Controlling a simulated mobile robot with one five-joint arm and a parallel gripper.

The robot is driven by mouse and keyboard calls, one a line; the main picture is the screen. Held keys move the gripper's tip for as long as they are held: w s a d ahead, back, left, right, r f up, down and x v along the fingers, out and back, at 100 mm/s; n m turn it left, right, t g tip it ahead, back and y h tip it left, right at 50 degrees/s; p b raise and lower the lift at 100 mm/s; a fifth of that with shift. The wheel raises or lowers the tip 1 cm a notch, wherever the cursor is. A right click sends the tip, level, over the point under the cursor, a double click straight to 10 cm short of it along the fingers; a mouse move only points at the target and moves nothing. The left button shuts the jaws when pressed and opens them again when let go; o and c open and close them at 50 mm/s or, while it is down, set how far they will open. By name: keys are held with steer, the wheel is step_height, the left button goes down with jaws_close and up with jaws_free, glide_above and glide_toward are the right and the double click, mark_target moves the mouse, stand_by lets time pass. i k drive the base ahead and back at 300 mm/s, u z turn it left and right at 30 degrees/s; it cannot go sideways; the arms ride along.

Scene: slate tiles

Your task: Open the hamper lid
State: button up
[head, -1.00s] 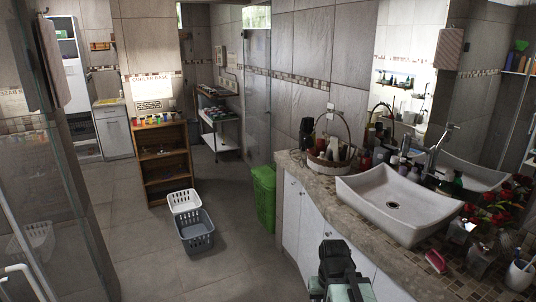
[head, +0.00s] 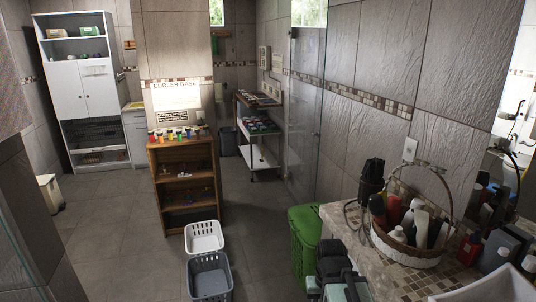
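The hamper appears to be the green slatted bin (head: 303,262) on the floor, right of centre in the head view. It stands against the left end of the stone-topped counter. Its green lid (head: 306,218) looks shut. My arm's dark end hides part of its right side. My gripper (head: 338,262) shows at the bottom edge, dark with pale parts below. It appears in front of the hamper's right side and the counter end. Its fingers cannot be made out clearly, and I see nothing held.
A white basket (head: 204,237) and a grey basket (head: 210,277) stand on the floor left of the hamper. A wooden shelf (head: 184,182) stands behind them. The counter (head: 335,217) bears a wicker basket (head: 408,250) of bottles. Tiled floor (head: 110,255) is clear at left.

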mark_target(307, 222)
steer(key=u, duration=0.5)
steer(key=i, duration=1.45)
steer(key=u, duration=0.95)
steer(key=i, duration=1.5)
steer(key=u, duration=0.05)
steer(key=k, duration=0.6)
steer(key=u, duration=0.1)
